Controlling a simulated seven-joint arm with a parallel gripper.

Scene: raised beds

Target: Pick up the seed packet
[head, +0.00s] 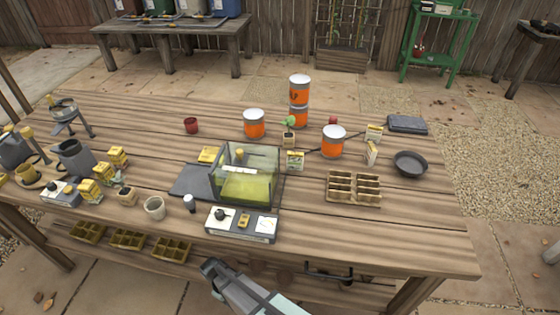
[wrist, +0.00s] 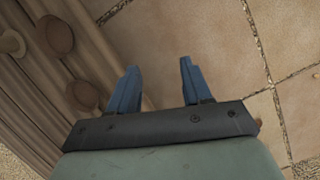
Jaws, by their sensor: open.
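Several small packet-like items with pale faces and yellow parts stand on the wooden table, and I cannot tell which one is meant. One seed packet (head: 294,160) stands just right of the clear-walled box. A second packet (head: 374,132) and a third packet (head: 371,152) stand right of the orange-banded cans. My gripper (head: 210,266) is low in front of the table's near edge, well away from all of them. In the wrist view, my gripper (wrist: 158,82) shows two blue fingers apart with nothing between them. No packet shows there.
On the wooden table (head: 330,240) stand a clear-walled box (head: 262,188), a grey device (head: 241,224), orange-banded cans (head: 333,141), a divided tray (head: 354,188) and a dark bowl (head: 410,164). Pots and yellow boxes crowd the left. The front right tabletop is clear.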

